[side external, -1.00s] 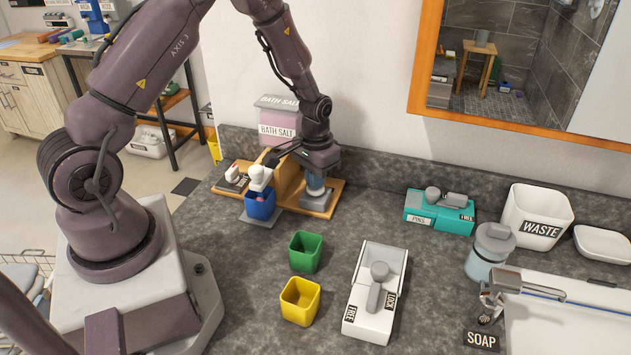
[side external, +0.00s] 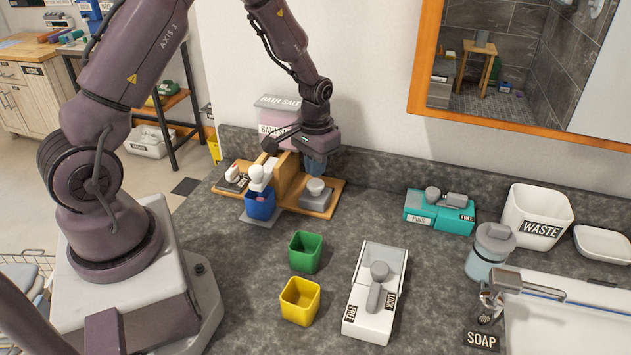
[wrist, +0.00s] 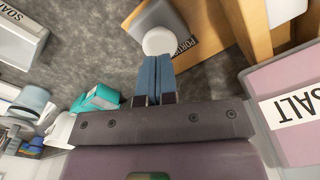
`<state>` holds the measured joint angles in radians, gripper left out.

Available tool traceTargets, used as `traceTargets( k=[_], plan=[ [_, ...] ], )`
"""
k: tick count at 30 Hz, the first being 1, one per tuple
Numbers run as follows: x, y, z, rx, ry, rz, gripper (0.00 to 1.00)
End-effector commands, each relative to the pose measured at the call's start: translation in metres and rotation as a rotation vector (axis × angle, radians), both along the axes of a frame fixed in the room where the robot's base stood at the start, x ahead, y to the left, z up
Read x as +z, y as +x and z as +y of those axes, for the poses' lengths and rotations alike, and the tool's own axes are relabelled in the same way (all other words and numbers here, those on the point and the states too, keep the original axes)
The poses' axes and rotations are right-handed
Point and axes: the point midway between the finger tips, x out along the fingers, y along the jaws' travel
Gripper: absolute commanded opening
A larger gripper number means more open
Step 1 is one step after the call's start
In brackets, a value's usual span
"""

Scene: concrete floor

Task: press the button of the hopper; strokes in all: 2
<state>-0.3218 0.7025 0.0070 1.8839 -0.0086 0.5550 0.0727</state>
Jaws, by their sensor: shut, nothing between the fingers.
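The bath salt hopper (side external: 280,112) stands on a wooden stand at the back wall, partly hidden by my gripper; its pink side with a label also shows in the wrist view (wrist: 285,85). Its round pale button (side external: 316,186) sits on a grey block on the wooden base, and in the wrist view the button (wrist: 158,41) lies just beyond my fingertips. My gripper (side external: 315,172) is shut and empty, pointing down above the button with a small gap. A blue cup (side external: 260,209) stands under the white spout (side external: 261,174), with something pink showing in it.
A green cup (side external: 305,255) and a yellow cup (side external: 300,302) stand in front on the counter. A white lever box (side external: 368,325), a teal box (side external: 425,215) and a waste bin (side external: 535,218) stand to the right. The counter between is clear.

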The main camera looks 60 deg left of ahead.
Motion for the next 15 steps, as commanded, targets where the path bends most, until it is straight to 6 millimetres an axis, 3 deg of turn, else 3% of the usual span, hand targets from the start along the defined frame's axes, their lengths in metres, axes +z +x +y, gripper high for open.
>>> traceTargets(
  k=[10,15],
  plan=[
    [0.001,0.0,0.0,0.0,0.0,-0.001,0.0],
    [0.016,0.001,0.0,0.0,0.001,-0.003,0.0]
  ],
)
